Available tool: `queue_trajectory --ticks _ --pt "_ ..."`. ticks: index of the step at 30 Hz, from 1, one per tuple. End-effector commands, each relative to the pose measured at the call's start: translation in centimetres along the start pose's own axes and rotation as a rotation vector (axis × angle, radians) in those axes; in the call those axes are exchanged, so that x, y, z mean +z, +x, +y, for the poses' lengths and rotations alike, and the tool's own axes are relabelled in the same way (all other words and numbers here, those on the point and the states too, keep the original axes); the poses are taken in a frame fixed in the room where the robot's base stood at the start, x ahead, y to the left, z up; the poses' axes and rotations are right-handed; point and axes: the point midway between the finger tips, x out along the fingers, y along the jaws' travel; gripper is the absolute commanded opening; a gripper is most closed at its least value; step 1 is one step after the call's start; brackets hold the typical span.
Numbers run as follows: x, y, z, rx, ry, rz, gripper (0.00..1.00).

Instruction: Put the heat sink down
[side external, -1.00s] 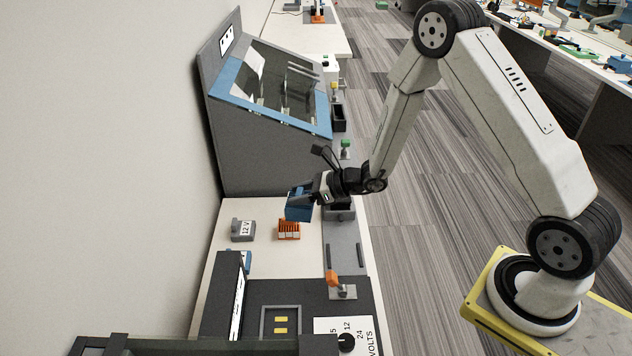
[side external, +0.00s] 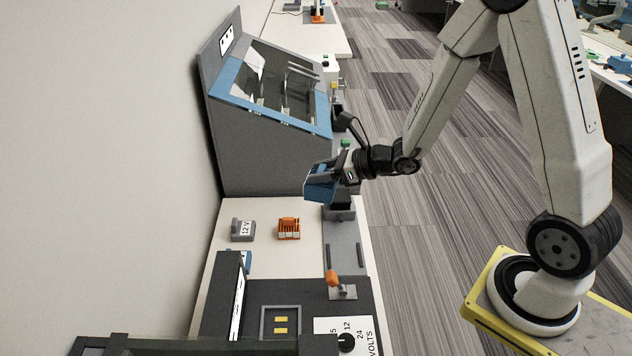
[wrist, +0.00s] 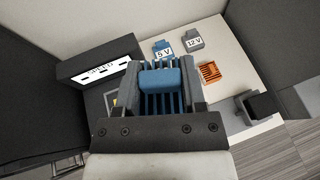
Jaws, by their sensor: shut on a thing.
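A blue finned heat sink (side external: 319,191) is held in my gripper (side external: 330,178) in the side view, above the table and in front of the grey cabinet. In the wrist view the blue heat sink (wrist: 160,95) lies between the two grey fingers of my gripper (wrist: 162,80), which are shut on its sides. An orange finned block (side external: 289,229) rests on the pale tabletop (side external: 270,258), apart from my gripper. The orange block also shows in the wrist view (wrist: 209,72), to the right of the held one.
A grey 12 V block (side external: 243,231) and a blue 5 V block (wrist: 163,50) stand on the table. The grey cabinet (side external: 265,155) stands behind.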

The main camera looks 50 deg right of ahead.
Motion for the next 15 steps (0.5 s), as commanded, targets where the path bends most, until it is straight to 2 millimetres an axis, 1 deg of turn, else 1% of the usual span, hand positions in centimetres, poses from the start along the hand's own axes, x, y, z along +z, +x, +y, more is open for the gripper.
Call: queue_trajectory --ticks 5,8,15 --pt "0.8 0.0 -0.2 -0.013 0.0 0.0 0.0" --pt "1.7 -0.1 -0.3 -0.028 0.001 0.002 0.0" --pt "5.1 -0.7 -0.8 -0.087 0.018 0.006 0.0"
